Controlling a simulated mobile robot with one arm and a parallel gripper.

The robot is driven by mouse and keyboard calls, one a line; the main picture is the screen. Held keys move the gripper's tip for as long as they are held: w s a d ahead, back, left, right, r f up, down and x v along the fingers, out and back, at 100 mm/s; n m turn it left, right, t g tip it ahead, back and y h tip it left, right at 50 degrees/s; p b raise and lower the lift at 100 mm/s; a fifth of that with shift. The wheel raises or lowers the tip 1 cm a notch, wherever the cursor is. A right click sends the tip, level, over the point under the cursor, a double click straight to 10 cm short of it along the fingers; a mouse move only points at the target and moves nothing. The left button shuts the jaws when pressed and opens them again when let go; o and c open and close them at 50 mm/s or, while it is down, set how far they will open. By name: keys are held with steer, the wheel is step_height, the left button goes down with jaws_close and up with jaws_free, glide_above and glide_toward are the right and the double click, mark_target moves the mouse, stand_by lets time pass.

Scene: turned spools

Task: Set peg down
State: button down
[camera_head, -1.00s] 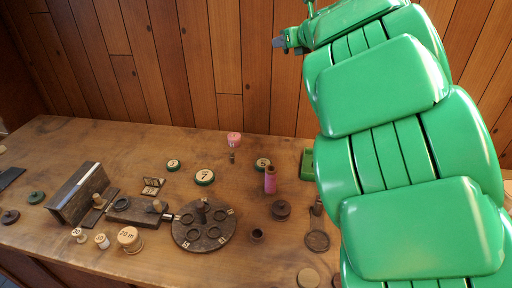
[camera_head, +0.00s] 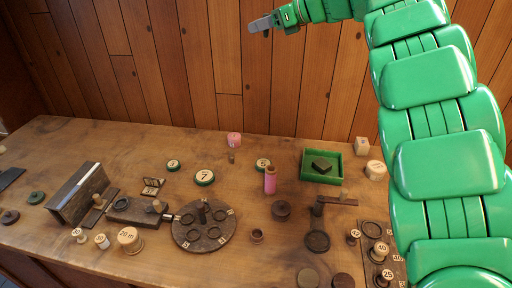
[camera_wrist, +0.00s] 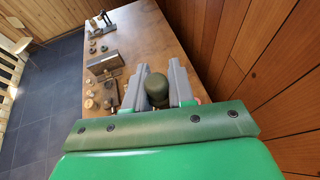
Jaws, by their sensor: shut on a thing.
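My gripper (camera_head: 262,24) is raised high in front of the wood wall, above the back of the table, in the head view. In the wrist view my gripper (camera_wrist: 156,76) is shut on a dark olive peg (camera_wrist: 157,86) with a rounded end, seen between the two grey fingers. In the head view the peg cannot be made out behind the finger. The held peg is well clear of the table (camera_head: 110,145).
A round dark board (camera_head: 203,245) with rings stands mid-table. A pink spool (camera_head: 270,180) and a green tray (camera_head: 345,176) with a dark block (camera_head: 321,166) are to its right. Bare wood shows at back left.

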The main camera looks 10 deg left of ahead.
steer(key=shift+s+r+n, duration=0.1)
steer(key=shift+r+n, duration=0.15)
steer(key=shift+n, duration=0.05)
steer(key=shift+g, duration=0.3)
glide_above(253, 146)
steer(key=s, duration=0.1)
step_height(253, 146, down, 44)
steer(key=shift+d+r, duration=0.1)
steer(key=shift+w+f, duration=0.45)
steer(key=shift+f, duration=0.1)
steer(key=shift+w+a+f, duration=0.1)
steer(key=shift+a, duration=0.1)
steer(key=shift+w+f, duration=0.1)
steer(key=shift+f, duration=1.55)
